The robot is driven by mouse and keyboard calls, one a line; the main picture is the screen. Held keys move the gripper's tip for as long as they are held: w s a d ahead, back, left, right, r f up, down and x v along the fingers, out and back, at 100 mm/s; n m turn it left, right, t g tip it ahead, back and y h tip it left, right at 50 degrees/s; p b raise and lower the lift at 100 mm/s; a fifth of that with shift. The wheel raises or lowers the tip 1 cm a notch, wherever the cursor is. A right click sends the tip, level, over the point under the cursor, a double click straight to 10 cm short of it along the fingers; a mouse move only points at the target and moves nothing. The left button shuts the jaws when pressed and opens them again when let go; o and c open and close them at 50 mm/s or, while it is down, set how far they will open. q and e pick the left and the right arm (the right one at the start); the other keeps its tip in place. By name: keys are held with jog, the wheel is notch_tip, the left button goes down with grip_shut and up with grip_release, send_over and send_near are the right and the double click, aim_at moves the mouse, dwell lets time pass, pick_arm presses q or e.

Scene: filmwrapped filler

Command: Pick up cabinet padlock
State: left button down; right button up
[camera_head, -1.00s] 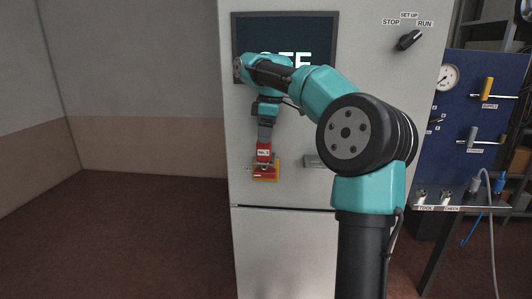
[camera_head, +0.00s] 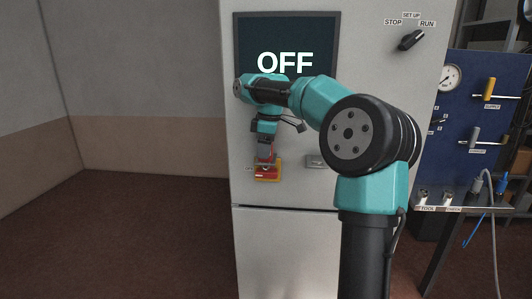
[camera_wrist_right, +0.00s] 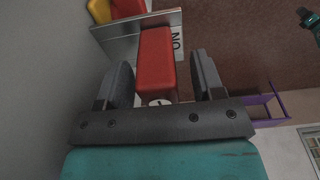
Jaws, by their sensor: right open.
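The cabinet padlock (camera_wrist_right: 157,62) is a red block with a keyhole at its near end, in the middle of the right wrist view. It hangs at the red-and-yellow switch (camera_head: 267,172) on the cabinet front. In the head view it is mostly hidden behind my right gripper (camera_head: 265,150). In the right wrist view my right gripper (camera_wrist_right: 162,68) is open, with one finger on each side of the padlock. A gap shows at the right finger; contact at the left is hard to tell. My left gripper is out of view.
The grey cabinet (camera_head: 290,230) stands upright with a screen (camera_head: 318,40) reading OFF and a selector knob (camera_head: 411,40). A small metal latch (camera_head: 316,161) is right of the switch. A blue panel (camera_head: 460,110) with valves stands farther right. The floor at left is clear.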

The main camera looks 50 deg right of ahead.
jog(key=shift+c, duration=0.4)
jog(key=c, duration=1)
jog(key=shift+r, duration=1.75)
jog(key=s+a+r, duration=0.1)
jog(key=s+a, duration=0.9)
jog(key=a, duration=0.2)
jog(key=shift+s+r, duration=0.25)
jog(key=shift+s, duration=0.05)
jog(key=s+d+r, duration=0.1)
jog(key=d+r, duration=0.1)
jog(key=d, duration=0.8)
jog(key=s+d+r, duration=0.1)
jog(key=d+r, duration=0.2)
jog(key=d, duration=0.8)
jog(key=shift+s+d, duration=0.15)
jog(key=shift+d, duration=0.15)
